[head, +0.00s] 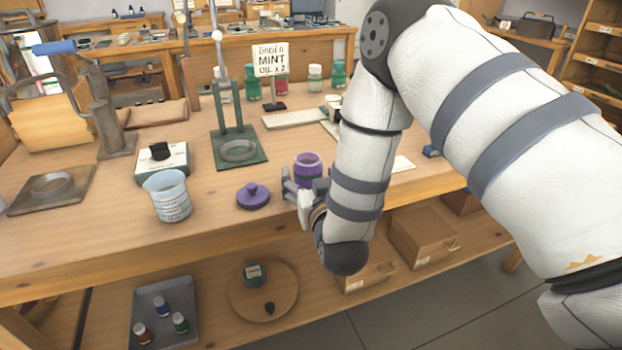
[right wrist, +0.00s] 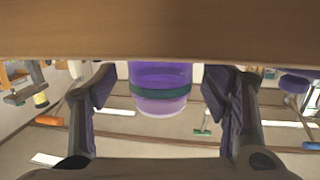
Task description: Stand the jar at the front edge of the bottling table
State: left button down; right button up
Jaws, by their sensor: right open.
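The purple jar (head: 308,163) stands upright near the front edge of the bottling table (head: 225,226), right of the loose purple lid (head: 253,197). My right gripper (head: 303,187) is at the jar's near side, at the table edge. In the right wrist view the jar (right wrist: 160,88) shows a green band and sits between the two spread fingers, with a visible gap on each side. The jar's lower part is partly hidden by the gripper in the head view. My left gripper is not in view.
A measuring beaker (head: 168,197) stands left of the lid. A green stand with a ring (head: 240,152) is behind, and a MINT order sign (head: 270,60) stands farther back. Below the table, a shelf holds a grey tray (head: 163,290) and a round wooden board (head: 285,302).

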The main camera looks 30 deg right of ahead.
jog(key=shift+s+r, duration=0.1)
jog(key=shift+r, duration=0.1)
jog(key=p+v, duration=0.1)
jog(key=v, duration=1.1)
jog(key=s+a+f+n+g+y, duration=0.1)
jog(key=s+f+g+y, duration=0.1)
jog(key=s+f+g, duration=0.5)
jog(key=s+a+f+n+y, duration=0.15)
jog(key=s+f, duration=0.25)
jog(key=f, duration=0.7)
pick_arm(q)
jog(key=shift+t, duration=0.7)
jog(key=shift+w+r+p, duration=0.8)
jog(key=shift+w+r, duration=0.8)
pick_arm(e)
jog(key=s+a+f+g+y, duration=0.1)
jog(key=s+g, duration=0.4)
jog(key=s, duration=0.6)
jog(key=s+a+f+n+g+y, duration=0.1)
jog(key=s+f+g, duration=0.3)
jog(key=s, duration=0.8)
jog(key=shift+s+a+f+g, duration=0.2)
jog(key=shift+s+g, duration=0.1)
jog(key=shift+g, duration=0.4)
jog(key=shift+y, duration=0.25)
